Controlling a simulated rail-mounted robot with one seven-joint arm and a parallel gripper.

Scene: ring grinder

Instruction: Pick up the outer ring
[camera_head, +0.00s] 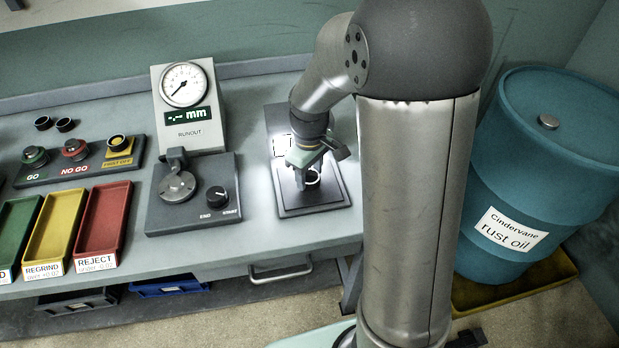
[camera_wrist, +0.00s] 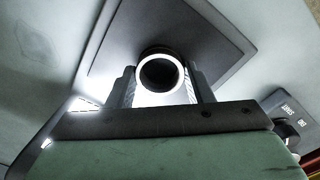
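The outer ring (camera_head: 313,177), a short dark ring with a bright rim, stands on the dark plate (camera_head: 290,211) at the right of the bench. In the wrist view the ring (camera_wrist: 160,54) shows end-on, its dark bore facing the camera. My gripper (camera_head: 306,172) points down at the ring. In the wrist view its two fingers (camera_wrist: 161,88) stand on either side of the ring, with the ring between them. The fingers are apart; whether they touch the ring is hard to tell. The ring's lower side is partly hidden.
A gauge stand (camera_head: 187,110) and a fixture with a knob (camera_head: 192,205) stand left of the plate. Further left are the GO/NO GO board (camera_head: 80,172) and green, yellow and red bins (camera_head: 103,220). A blue drum (camera_head: 545,150) stands at right.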

